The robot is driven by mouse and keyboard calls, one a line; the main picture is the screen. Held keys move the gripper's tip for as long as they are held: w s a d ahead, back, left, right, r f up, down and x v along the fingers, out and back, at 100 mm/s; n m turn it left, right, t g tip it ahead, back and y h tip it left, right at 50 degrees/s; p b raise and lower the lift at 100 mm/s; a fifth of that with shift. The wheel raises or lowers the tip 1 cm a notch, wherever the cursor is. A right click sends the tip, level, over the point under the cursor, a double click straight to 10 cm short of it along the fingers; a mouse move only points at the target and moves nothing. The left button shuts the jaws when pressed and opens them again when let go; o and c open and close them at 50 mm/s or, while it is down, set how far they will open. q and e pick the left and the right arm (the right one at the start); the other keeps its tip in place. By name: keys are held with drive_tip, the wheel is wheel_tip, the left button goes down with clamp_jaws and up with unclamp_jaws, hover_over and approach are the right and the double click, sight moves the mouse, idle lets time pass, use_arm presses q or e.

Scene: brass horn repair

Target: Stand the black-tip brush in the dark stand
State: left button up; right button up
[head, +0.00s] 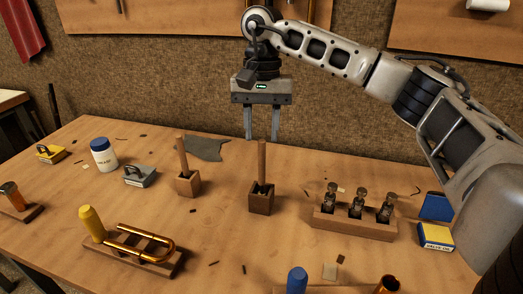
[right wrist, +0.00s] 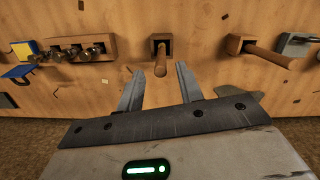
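The dark stand (head: 261,200) is a small dark-brown wooden block at mid-table. A brush with a plain wooden handle (head: 262,160) stands upright in it; a dark part shows low at the socket, but its tip is hidden. My right gripper (head: 262,138) is open and empty, fingers pointing down at the top of this handle. In the right wrist view the handle (right wrist: 160,66) appears between the fingertips (right wrist: 160,70), not gripped. A lighter stand (head: 187,185) to the left holds another wooden-handled brush (head: 182,155); its tip is hidden too. My left gripper is out of view.
A wooden block (head: 350,228) with several valves stands right of the dark stand. A rack (head: 140,262) with a copper U-tube lies front left. A grey cloth (head: 206,149) lies behind the lighter stand. Table between the two stands is clear.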

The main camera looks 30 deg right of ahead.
drive_tip(key=r, duration=0.5)
drive_tip(key=shift+w+d, duration=0.15)
drive_tip(key=shift+w, duration=0.05)
drive_tip(key=shift+f, duration=0.1)
